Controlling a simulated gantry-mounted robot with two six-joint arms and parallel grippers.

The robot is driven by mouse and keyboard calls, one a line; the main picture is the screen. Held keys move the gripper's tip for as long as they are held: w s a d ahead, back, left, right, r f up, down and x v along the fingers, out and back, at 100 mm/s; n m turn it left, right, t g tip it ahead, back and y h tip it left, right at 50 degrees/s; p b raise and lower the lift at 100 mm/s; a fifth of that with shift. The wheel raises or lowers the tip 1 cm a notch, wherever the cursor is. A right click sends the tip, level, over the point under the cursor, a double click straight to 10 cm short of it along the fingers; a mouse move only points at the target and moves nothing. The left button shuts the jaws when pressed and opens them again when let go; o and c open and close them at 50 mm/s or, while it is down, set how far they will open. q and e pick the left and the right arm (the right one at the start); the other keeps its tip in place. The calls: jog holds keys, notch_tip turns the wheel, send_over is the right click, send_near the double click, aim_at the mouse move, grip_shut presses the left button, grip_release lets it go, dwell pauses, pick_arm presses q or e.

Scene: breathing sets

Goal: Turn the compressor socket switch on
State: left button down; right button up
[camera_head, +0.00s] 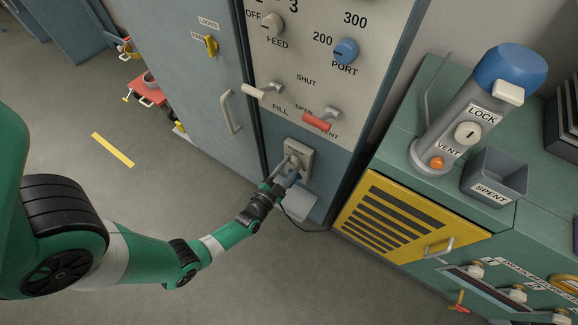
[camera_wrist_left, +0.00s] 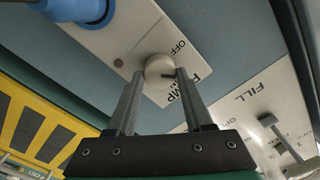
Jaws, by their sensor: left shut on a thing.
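The socket switch is a round pale knob (camera_wrist_left: 158,68) on a light plate (camera_wrist_left: 118,38), with "OFF" and partly hidden lettering ending in "MP" beside it in the left wrist view. In the head view the socket plate (camera_head: 302,152) sits low on the cabinet front. My left gripper (camera_head: 284,170) reaches it from below left. In the left wrist view its two fingers stand on either side of the knob and are shut on it. A dark mark on the knob points toward the lettering. In the head view the gripper partly hides the knob. My right gripper is not in view.
A blue plug (camera_wrist_left: 80,8) is next to the knob. Above are the fill lever (camera_head: 262,91), the red-handled vent lever (camera_head: 317,122) and the blue port knob (camera_head: 345,51). A yellow louvred panel (camera_head: 400,221) is at right. The floor at left is mostly clear.

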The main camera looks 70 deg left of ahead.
pick_arm(q)
jog(key=m, duration=0.3)
jog(key=shift+m+p, duration=0.3)
jog(key=shift+m, duration=2)
jog(key=shift+c, duration=1.5)
grip_release()
jog(key=p+v, duration=0.3)
jog(key=v, duration=0.8)
jog(key=shift+s+d+p, duration=0.25)
jog(key=shift+p, duration=0.05)
